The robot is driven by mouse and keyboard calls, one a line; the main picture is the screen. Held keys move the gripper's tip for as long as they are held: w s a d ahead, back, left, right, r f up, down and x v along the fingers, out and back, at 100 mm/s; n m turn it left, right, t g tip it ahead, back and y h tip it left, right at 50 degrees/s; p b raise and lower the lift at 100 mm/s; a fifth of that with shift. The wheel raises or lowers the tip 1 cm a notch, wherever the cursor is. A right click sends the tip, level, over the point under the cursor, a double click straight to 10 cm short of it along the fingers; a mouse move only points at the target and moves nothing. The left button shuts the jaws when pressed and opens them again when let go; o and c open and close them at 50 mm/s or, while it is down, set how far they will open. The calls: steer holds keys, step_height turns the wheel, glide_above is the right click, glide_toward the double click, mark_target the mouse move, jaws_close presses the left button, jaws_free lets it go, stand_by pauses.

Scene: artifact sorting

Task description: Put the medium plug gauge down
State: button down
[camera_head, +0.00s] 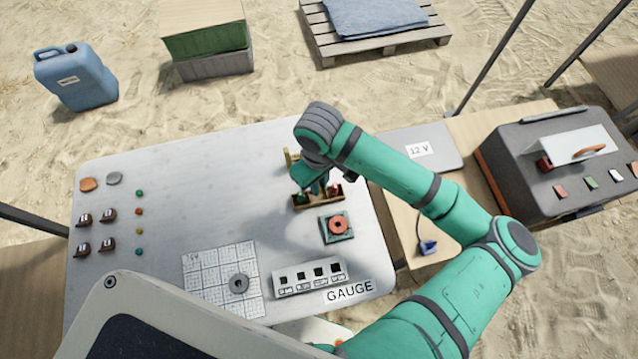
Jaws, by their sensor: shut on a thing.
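My gripper (318,187) points down at a small wooden rack (318,201) near the right side of the grey table. The jaws are shut on the medium plug gauge, which is mostly hidden behind the gripper and wrist. I cannot tell whether the gauge touches the rack. A dark green piece (302,197) and a red piece (334,190) show in the rack, one on each side of the gripper.
A green square block with a red ring (338,225) sits just in front of the rack. A white gauge block (310,278) with square holes and a gridded sheet (215,278) with a grey ring lie nearer. The table's middle (220,180) is clear.

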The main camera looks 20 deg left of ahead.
step_height(320, 180, down, 3)
steer(key=shift+r, duration=0.2)
steer(key=shift+w+f, duration=0.15)
steer(key=shift+f, duration=0.1)
steer(key=shift+a+f, duration=0.1)
steer(key=shift+f, duration=0.05)
steer(key=c, duration=1.8)
jaws_free()
steer(key=shift+s, duration=0.2)
steer(key=shift+o, duration=0.2)
steer(key=shift+w, duration=0.1)
step_height(320, 180, up, 12)
steer(key=shift+r, duration=0.2)
